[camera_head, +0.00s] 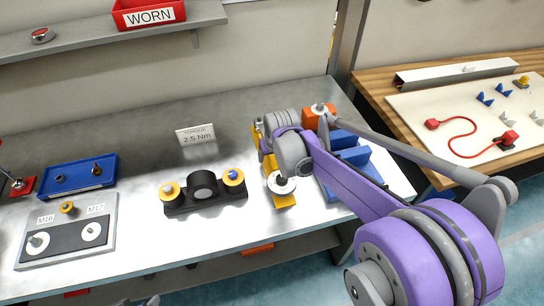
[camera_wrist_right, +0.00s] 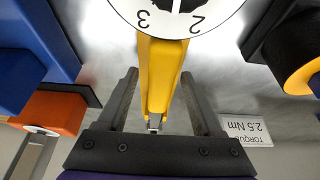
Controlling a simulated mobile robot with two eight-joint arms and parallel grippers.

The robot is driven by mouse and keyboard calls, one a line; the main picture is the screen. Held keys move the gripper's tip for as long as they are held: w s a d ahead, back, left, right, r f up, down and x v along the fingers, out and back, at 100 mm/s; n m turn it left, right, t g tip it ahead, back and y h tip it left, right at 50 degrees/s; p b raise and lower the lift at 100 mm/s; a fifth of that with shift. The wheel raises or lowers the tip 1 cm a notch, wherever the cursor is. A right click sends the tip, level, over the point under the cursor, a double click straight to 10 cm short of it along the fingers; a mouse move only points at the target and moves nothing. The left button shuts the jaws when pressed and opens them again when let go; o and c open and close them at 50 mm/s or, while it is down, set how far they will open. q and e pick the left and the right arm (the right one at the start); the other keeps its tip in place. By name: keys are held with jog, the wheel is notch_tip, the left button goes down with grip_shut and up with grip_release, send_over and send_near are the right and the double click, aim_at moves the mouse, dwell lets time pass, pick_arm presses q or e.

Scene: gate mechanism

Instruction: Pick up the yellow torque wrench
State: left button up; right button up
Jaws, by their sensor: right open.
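The yellow torque wrench (camera_head: 284,201) lies on the grey bench right of centre, with a round white dial near its front end. My right arm partly covers it in the head view. In the right wrist view, its yellow handle (camera_wrist_right: 161,60) runs between the fingers of my right gripper (camera_wrist_right: 159,73), and the numbered dial (camera_wrist_right: 178,14) is at the top edge. The gripper is open, one finger on each side of the handle, with visible gaps. Whether the fingers are level with the handle is hard to tell. My left gripper is not in view.
A black holder (camera_head: 205,194) with yellow-ringed parts stands left of the wrench, below the torque sign (camera_head: 196,134). Blue blocks (camera_head: 350,160) and an orange block (camera_head: 312,118) stand close on the right. A blue tray (camera_head: 80,175) and a grey plate (camera_head: 68,240) are farther left.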

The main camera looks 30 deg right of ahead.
jog(key=shift+f, duration=0.15)
grip_shut()
dwell(0.4)
dwell(1.1)
